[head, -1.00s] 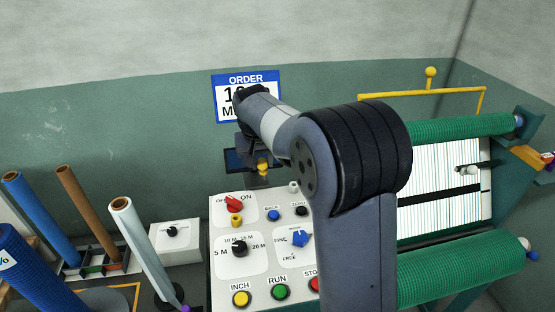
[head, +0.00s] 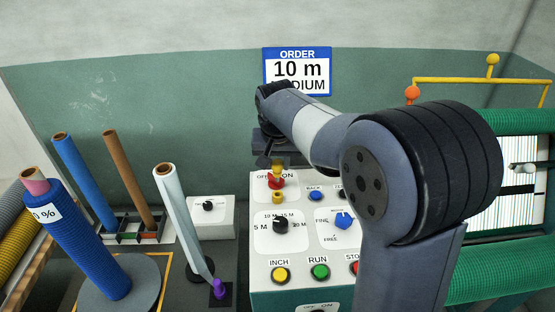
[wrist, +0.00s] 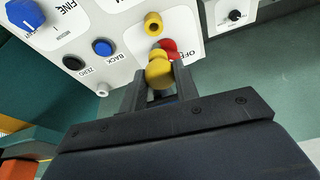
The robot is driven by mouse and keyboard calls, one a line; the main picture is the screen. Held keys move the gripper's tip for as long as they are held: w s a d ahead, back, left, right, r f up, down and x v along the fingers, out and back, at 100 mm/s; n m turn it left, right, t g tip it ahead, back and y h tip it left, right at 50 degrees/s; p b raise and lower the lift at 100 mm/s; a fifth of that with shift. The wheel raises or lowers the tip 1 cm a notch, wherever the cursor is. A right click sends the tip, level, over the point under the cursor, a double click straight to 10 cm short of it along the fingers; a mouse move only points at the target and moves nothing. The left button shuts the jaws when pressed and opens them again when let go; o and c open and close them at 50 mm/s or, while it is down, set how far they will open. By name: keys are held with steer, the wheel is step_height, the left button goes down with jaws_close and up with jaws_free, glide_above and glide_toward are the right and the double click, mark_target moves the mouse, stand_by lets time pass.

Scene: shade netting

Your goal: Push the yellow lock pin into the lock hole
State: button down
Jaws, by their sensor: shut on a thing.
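The yellow lock pin (wrist: 159,74) is between the fingers of my gripper (wrist: 158,88), which is shut on it. In the head view the pin (head: 278,167) shows just above the red OFF/ON switch (head: 276,182), overlapping it in the picture. A yellow collar with a dark hole, which looks like the lock hole (head: 277,197), sits on the panel just below the switch. It also shows in the wrist view (wrist: 153,25), apart from the pin. The pin's far end is hidden in both views.
The white control panel (head: 259,216) carries a black length knob (head: 280,224), a blue knob (head: 343,220) and several buttons. A small white box (head: 222,217) stands left of it. Net rolls, including a white one (head: 177,215), stand further left.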

mark_target(277, 178)
steer(key=shift+f+b, duration=1.3)
steer(key=shift+f, duration=0.65)
steer(key=shift+f+b, duration=0.55)
steer(key=shift+f, duration=0.45)
steer(key=shift+f+b, duration=0.5)
steer(key=shift+f, duration=0.2)
steer(key=c, duration=1)
jaws_free()
steer(key=shift+r, duration=0.1)
